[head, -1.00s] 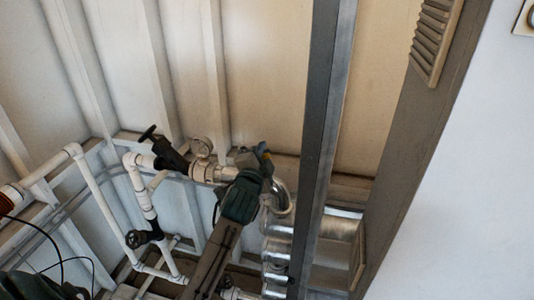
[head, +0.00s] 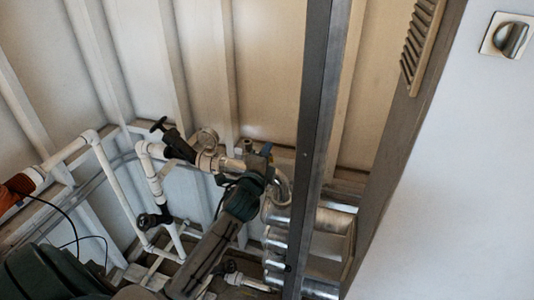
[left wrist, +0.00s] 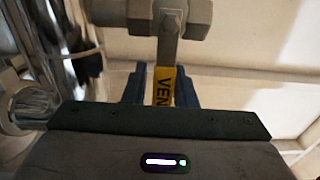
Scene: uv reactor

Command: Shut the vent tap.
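The vent tap (left wrist: 167,15) shows at the top of the left wrist view as a metal valve body. In the head view my left gripper (head: 266,152) is at the pipe's right end, by the wall, and mostly covers the tap. My right gripper is in neither view.
A pressure gauge (head: 208,139) and a black-handled valve (head: 174,142) stand left of my gripper. Shiny metal cylinders (head: 276,238) lie below it. A dark upright post (head: 316,130) stands close on the right. White pipes (head: 118,190) run at the left.

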